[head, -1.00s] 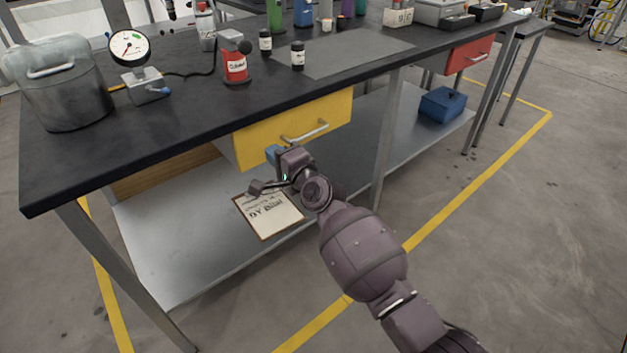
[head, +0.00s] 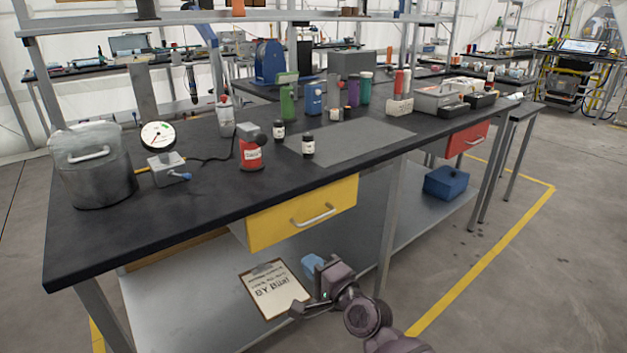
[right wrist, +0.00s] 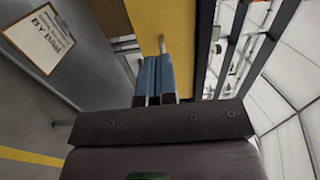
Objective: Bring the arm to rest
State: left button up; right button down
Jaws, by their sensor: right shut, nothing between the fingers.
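My right gripper (head: 311,264) is shut and empty, its blue fingers together, in front of the bench and below the yellow drawer (head: 290,222). In the right wrist view its fingers (right wrist: 156,78) point toward the yellow drawer front (right wrist: 165,18). The drawer's handle (head: 314,215) is apart from the fingers in the head view. The drawer stands out a little from under the bench top. My left gripper is not in view.
A clipboard (head: 272,288) lies on the lower shelf (head: 185,300), left of my right gripper. The black bench top (head: 200,210) carries a metal pot (head: 95,175), a gauge (head: 160,140) and several bottles. Open floor (head: 520,290) lies to the right.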

jog(key=s+d+f+n+h+p, duration=0.3)
jog(key=s+d, duration=0.6)
jog(key=s, duration=0.2)
jog(key=s+d+f+n+h+p, duration=0.35)
jog(key=s+d, duration=0.45)
jog(key=s, duration=0.3)
pick_arm(q)
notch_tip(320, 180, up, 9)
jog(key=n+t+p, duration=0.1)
jog(key=p, duration=0.4)
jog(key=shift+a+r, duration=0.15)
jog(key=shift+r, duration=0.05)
pick_arm(e)
jog(key=s+d+n+g+h, duration=0.1)
jog(key=s+d, duration=0.4)
jog(key=s, duration=0.5)
jog(key=s+d+n+g+h, duration=0.2)
jog(key=s+d+n+h, duration=0.1)
jog(key=s, duration=0.8)
jog(key=d+n, duration=0.1)
jog(key=d, duration=0.1)
jog(key=shift+s+d+r, duration=0.25)
jog(key=shift+d, duration=0.15)
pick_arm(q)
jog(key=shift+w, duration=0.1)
pick_arm(e)
jog(key=shift+h, duration=0.25)
